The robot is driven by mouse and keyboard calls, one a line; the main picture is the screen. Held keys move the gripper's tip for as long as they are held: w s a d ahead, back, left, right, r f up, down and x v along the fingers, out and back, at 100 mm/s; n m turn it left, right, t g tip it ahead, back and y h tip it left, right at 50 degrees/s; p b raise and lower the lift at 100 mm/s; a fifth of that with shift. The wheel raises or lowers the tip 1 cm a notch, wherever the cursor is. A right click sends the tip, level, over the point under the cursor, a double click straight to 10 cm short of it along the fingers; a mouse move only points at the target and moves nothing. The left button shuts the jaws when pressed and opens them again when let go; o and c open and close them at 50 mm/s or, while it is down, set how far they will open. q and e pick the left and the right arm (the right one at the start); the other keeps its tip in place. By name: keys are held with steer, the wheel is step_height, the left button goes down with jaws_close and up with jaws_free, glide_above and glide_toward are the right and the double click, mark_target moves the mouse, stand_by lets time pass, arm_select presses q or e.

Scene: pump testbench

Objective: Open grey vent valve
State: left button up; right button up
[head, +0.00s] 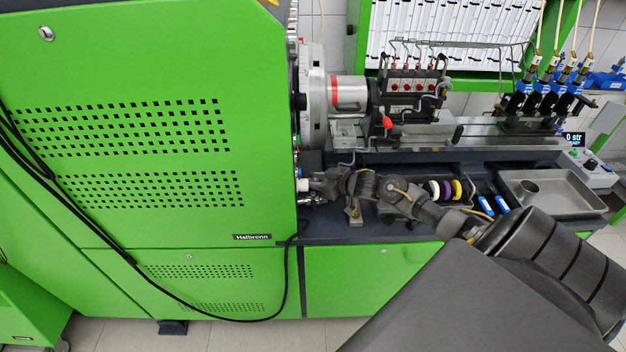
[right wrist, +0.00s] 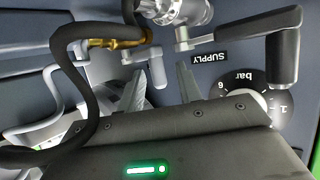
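In the right wrist view, a small lever with a light grey handle (right wrist: 158,70) stands out from the dark panel, between the fingers of my right gripper (right wrist: 160,80). The fingers are apart, and I cannot tell whether either touches the handle. A larger lever with a dark grey handle (right wrist: 283,55) is to the right, beyond the fingers. No vent label is readable, so I cannot be sure which lever is the vent valve. In the head view, my right gripper (head: 328,183) is at the right side of the green cabinet (head: 130,130). My left gripper is out of view.
A SUPPLY label (right wrist: 208,57) and a pressure dial (right wrist: 245,95) are beside the fingers. A black hose (right wrist: 75,60) curves close on the left, near a brass fitting (right wrist: 115,43). In the head view, a metal tray (head: 575,207) is on the bench at right.

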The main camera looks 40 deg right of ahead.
steer(key=shift+w+f, duration=0.15)
steer(key=shift+w, duration=0.2)
steer(key=shift+c, duration=0.3)
jaws_close()
steer(key=shift+a, duration=0.3)
steer(key=shift+d, duration=0.15)
